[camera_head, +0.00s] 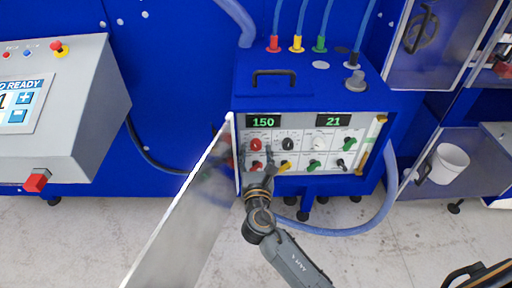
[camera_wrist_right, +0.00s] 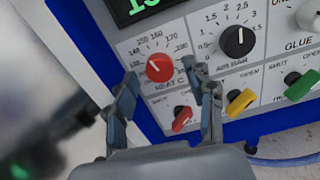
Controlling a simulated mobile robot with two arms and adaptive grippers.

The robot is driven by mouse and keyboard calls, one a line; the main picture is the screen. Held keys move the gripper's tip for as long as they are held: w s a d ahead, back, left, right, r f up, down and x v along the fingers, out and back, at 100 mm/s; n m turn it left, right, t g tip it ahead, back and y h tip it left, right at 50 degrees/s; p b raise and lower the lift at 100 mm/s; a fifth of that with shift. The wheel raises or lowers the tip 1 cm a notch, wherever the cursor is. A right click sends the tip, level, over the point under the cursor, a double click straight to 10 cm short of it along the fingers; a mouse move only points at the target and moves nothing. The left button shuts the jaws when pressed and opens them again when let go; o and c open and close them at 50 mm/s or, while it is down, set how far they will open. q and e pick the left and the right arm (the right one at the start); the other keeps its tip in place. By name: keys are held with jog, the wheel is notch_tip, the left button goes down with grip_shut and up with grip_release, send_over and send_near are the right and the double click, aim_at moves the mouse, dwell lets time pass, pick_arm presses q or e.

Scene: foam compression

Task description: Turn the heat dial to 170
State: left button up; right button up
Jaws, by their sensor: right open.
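The red heat dial (camera_wrist_right: 160,68) sits on the control panel (camera_head: 335,160), under a green display (camera_head: 263,121) that reads 150. I cannot tell whether the fingers touch the dial. In the head view my right gripper (camera_head: 257,163) reaches up to the panel from below. My left gripper is not in view.
A red valve handle (camera_wrist_right: 182,118) is just below the dial, close to the right finger. A black air knob (camera_wrist_right: 238,40) and a yellow handle (camera_wrist_right: 240,101) are to the right. An open door panel (camera_head: 182,225) stands close on the left. A second display (camera_head: 333,121) reads 21.

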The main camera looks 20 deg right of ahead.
jog(key=shift+w+d, duration=0.25)
jog(key=shift+w, duration=0.4)
grip_shut()
jog(key=shift+m, duration=0.3)
jog(key=m+b, duration=0.2)
jog(key=m, duration=0.3)
jog(key=shift+a+f+b, duration=0.1)
jog(key=shift+f+b, duration=0.05)
jog(key=shift+b, duration=0.25)
jog(key=m+b, duration=0.2)
jog(key=m, duration=0.4)
jog(key=shift+b, duration=0.3)
jog(key=shift+r, duration=0.2)
